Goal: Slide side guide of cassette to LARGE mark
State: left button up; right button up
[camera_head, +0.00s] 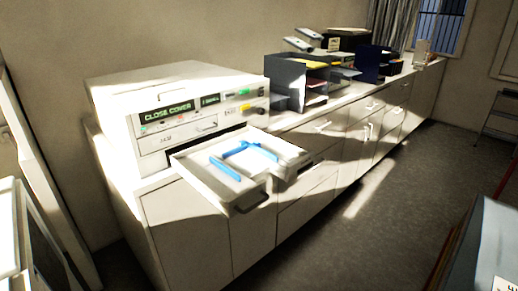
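A white cassette (203,183) is pulled out from the front of a white printer-like machine (180,90) and extends past the counter edge. Inside it, a long blue guide (225,168) lies on the left side. A second blue piece (250,149), with a branching shape, lies farther back and to the right. I cannot tell which of the two is the side guide. The size marks, including LARGE, are too small to read. The machine's display (167,112) reads CLOSE COVER. Neither of my grippers is in view.
Dark document trays (290,80) with papers stand right of the machine on a long counter with white cabinets (335,135) below. Open grey floor (385,195) lies in front. A blue-grey box-like object (490,240) stands at the lower right.

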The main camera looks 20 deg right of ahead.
aim_at(255, 147)
jog(key=i+l+u, duration=0.15)
jog(key=l, duration=0.25)
jog(key=i+l+u, duration=0.1)
jog(key=l, duration=0.3)
jog(key=i+l+u, duration=0.15)
jog(key=l, duration=0.3)
jog(key=l+u, duration=0.1)
jog(key=l, duration=0.35)
jog(key=i, duration=0.05)
